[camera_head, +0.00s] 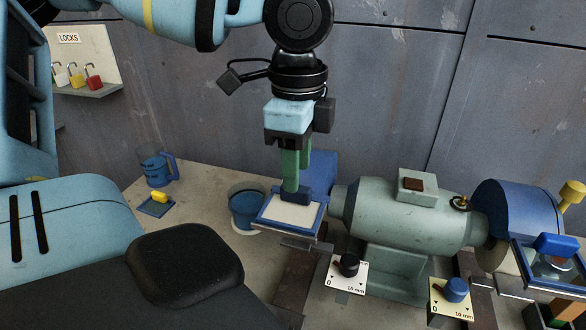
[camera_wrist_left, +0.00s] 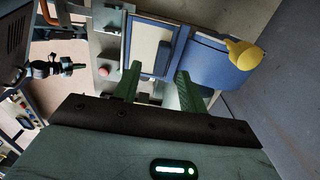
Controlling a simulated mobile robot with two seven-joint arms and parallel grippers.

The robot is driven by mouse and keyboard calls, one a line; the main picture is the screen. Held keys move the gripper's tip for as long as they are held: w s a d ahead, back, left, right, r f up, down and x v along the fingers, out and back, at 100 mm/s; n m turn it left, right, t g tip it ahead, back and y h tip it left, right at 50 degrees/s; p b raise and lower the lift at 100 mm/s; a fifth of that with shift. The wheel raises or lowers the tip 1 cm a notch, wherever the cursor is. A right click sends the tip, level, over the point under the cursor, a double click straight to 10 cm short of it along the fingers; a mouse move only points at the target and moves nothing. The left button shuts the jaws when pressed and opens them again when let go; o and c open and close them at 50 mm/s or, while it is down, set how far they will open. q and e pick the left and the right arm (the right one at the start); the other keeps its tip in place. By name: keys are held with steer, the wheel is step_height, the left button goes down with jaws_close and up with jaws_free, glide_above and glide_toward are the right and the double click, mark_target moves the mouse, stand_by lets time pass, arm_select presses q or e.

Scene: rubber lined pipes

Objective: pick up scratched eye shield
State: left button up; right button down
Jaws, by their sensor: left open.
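An eye shield (camera_head: 291,214) with a blue frame and a pale, cloudy pane sits at the left end of the grinder (camera_head: 415,215). It also shows in the left wrist view (camera_wrist_left: 147,45). A second eye shield (camera_head: 552,266) with a clearer pane is at the right end. My left gripper (camera_head: 295,190) points down over the pale shield, its green fingers open. In the left wrist view the fingertips (camera_wrist_left: 156,80) lie on either side of the dark blue block on the shield's edge. Contact cannot be told. A small dark shape with a green tip (camera_wrist_left: 60,68) may be my right gripper.
A black knob (camera_head: 349,265) and a blue knob (camera_head: 456,289) stand on dial plates in front of the grinder. A blue pot (camera_head: 247,208), a blue jug (camera_head: 157,170) and a yellow item (camera_head: 159,196) on a blue tray stand left. Padlocks (camera_head: 77,81) hang on the wall.

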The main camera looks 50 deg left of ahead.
mark_target(292, 204)
arm_select(q)
steer(key=shift+a+f, duration=0.15)
steer(key=shift+f, duration=1.65)
jaws_close()
